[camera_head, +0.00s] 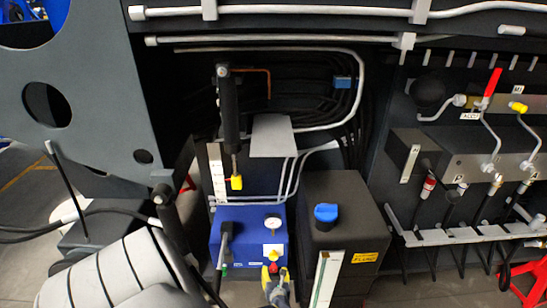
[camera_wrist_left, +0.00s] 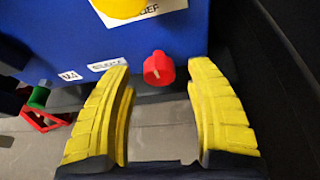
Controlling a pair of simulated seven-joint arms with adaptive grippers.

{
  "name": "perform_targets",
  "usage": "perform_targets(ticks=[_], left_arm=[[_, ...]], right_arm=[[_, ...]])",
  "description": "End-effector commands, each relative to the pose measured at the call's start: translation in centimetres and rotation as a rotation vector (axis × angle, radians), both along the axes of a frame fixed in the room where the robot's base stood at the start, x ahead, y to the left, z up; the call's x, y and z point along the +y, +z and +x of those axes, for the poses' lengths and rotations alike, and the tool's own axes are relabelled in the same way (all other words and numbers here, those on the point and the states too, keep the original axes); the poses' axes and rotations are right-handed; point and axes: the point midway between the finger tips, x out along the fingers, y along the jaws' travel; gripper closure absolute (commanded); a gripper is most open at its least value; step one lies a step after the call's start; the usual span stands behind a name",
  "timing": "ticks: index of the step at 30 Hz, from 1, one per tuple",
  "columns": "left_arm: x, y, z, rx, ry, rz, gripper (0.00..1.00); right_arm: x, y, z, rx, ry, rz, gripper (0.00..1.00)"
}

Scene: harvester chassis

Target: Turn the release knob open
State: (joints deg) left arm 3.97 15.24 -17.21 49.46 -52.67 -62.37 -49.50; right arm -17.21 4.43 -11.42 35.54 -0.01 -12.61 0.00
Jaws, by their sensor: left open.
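The red release knob (camera_wrist_left: 158,68) sits on the lower front of the blue unit (camera_wrist_left: 230,25) in the left wrist view. My left gripper (camera_wrist_left: 160,80) is open, with one yellow finger on each side of the knob and gaps between. The fingers do not visibly touch it. In the head view, my left gripper (camera_head: 275,273) is at the lower front of the blue unit (camera_head: 248,216), below its round gauge (camera_head: 272,223). My right gripper is not in view.
A black tank (camera_head: 345,220) with a blue cap (camera_head: 326,212) stands right of the blue unit. A yellow part (camera_wrist_left: 120,8) sits above the knob in the wrist view. Pipes and hoses with a red-handled valve (camera_head: 491,88) are at the right.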

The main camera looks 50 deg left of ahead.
Motion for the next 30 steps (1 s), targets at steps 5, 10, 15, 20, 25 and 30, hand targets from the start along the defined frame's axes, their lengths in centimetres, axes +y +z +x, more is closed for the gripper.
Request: perform_targets(ticks=[5,10,15,20,25,30], left_arm=[[1.0,-0.4,0.7,0.0,0.0,0.002,0.45],[1.5,-0.6,0.9,0.001,0.001,0.001,0.45],[1.6,-0.7,1.0,0.0,0.001,0.0,0.45],[1.6,-0.7,1.0,0.0,0.001,0.0,0.45],[1.6,-0.7,1.0,0.0,0.001,0.0,0.53],[1.6,-0.7,1.0,0.0,0.001,0.0,0.73]], right_arm=[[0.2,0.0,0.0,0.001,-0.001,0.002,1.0],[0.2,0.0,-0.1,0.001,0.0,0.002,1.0],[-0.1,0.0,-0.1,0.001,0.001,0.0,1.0],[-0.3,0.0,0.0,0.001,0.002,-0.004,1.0],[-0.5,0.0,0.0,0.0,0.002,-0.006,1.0],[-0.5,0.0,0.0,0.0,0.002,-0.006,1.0]])
